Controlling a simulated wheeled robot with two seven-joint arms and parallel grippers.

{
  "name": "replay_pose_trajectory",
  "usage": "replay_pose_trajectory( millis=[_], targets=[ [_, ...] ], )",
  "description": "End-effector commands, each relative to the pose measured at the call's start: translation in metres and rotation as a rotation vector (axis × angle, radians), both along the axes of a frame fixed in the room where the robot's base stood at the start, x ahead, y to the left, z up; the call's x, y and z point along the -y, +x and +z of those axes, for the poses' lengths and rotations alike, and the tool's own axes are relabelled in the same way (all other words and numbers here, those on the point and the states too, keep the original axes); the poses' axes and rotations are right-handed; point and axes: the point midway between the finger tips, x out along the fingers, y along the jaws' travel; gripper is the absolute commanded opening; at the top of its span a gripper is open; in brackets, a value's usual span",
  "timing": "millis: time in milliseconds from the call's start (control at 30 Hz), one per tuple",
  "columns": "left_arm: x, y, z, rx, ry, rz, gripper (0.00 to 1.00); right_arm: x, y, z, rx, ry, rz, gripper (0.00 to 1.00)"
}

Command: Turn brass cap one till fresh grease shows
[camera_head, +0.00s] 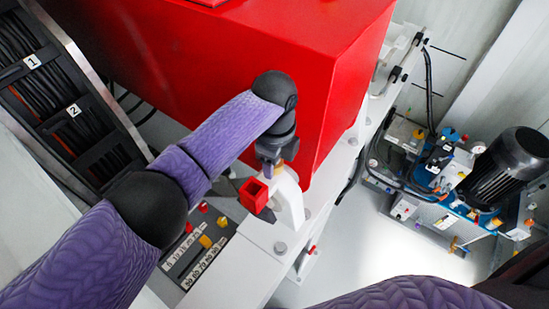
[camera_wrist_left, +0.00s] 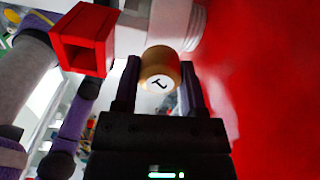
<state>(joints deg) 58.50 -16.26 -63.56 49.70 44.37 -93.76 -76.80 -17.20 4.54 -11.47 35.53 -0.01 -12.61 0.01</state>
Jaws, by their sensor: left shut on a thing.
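Brass cap one (camera_wrist_left: 159,61) shows in the left wrist view as a short brass cylinder with a round white label. The label bears a dark mark like a tilted 1. My left gripper (camera_wrist_left: 160,88) is shut on the cap, one dark finger on each side. In the head view my left gripper (camera_head: 270,163) points down beside the red pump housing (camera_head: 290,70), above a white curved bracket (camera_head: 290,202); the cap is mostly hidden there. I see no grease in either view. My right gripper is out of view; only part of my right arm shows.
A red square open-ended tube (camera_head: 254,195) stands close beside the gripper; it also shows in the left wrist view (camera_wrist_left: 83,40). A control panel (camera_head: 198,247) with labelled switches lies lower left. Hose racks (camera_head: 70,95) stand left. A motor unit (camera_head: 505,165) is right, past bare floor.

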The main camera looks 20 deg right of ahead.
Motion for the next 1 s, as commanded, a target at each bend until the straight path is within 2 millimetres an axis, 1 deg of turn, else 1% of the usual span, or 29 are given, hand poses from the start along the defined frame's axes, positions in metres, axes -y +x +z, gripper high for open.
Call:
replay_pose_trajectory(
  millis=[300,500,733,1000],
  targets=[
    [0.0010,0.0007,0.0015,0.004,-0.004,-0.279,0.00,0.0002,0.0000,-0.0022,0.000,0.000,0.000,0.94],
    [0.0010,0.0008,0.0015,0.005,-0.004,-0.418,0.00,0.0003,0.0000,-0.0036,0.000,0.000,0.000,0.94],
    [0.0010,0.0009,0.0017,0.005,-0.003,-0.524,0.00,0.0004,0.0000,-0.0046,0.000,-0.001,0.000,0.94],
    [0.0009,0.0009,0.0019,0.006,-0.003,-0.576,0.00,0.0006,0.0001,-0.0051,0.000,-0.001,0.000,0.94]
  ],
)
